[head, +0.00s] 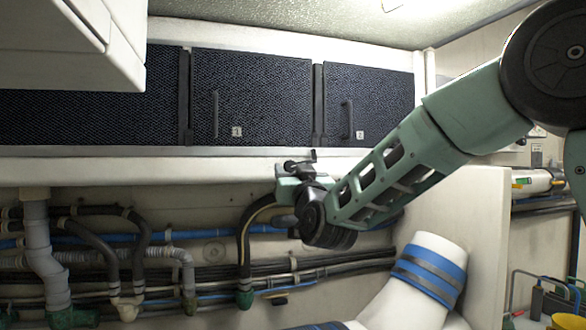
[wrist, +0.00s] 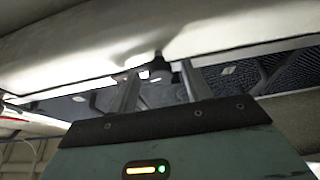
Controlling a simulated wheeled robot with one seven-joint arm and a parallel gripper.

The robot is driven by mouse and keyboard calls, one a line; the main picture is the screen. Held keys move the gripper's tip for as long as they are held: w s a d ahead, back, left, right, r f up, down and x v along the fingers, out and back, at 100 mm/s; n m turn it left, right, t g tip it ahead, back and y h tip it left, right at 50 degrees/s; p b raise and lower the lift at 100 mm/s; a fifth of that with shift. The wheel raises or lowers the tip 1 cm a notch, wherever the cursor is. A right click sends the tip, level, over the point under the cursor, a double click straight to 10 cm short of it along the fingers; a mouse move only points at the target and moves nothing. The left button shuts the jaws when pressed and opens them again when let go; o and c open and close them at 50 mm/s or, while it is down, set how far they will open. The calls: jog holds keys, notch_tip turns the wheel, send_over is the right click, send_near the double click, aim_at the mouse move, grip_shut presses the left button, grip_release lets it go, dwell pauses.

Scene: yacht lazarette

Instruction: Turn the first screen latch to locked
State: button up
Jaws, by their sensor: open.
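Screen 1 (head: 252,100) is a dark mesh panel with a vertical handle and a label "1", apparently shut in its frame. My gripper (head: 299,163) is just below its lower right corner, at the pale ledge. In the wrist view my gripper (wrist: 160,70) is open, its two fingers pointing up and apart. A small dark knob-like piece (wrist: 159,73), probably the first screen latch, shows between the fingertips. I cannot tell whether it touches them or which way it is turned. In the head view my gripper and the dark frame make the latch hard to pick out.
Screen 2 (head: 368,103), with its own handle, is to the right. A pale ledge (head: 130,170) runs below the screens. Pipes and hoses (head: 120,255) line the wall underneath. A white cabinet (head: 70,45) overhangs at upper left. A white duct with blue bands (head: 430,275) stands below my arm.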

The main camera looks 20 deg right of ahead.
grip_shut()
